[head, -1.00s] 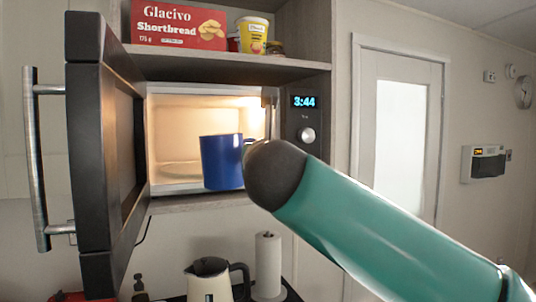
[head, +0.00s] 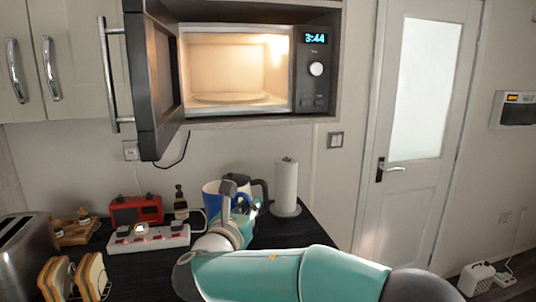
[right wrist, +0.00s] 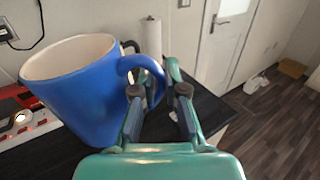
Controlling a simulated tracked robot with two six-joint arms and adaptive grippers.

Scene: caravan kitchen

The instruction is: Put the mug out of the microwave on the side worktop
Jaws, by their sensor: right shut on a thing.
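The blue mug (head: 211,202) with a pale inside is out of the microwave (head: 300,62). In the head view it is partly hidden behind my right gripper (head: 238,190). In the right wrist view the mug (right wrist: 85,92) is large, and the fingers of my right gripper (right wrist: 157,92) are shut on its handle. The mug is over the dark worktop (head: 300,232); I cannot tell how high its base is. The microwave stands open and lit, with only its turntable (head: 232,97) visible inside. My left gripper is out of view.
A paper towel roll (head: 286,185) and a kettle with a black handle (head: 262,188) stand behind the mug. A power strip (head: 150,238), a red radio (head: 136,209), a toast rack (head: 75,278) and a toaster (head: 25,255) are to the left. The microwave door (head: 150,80) hangs open above.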

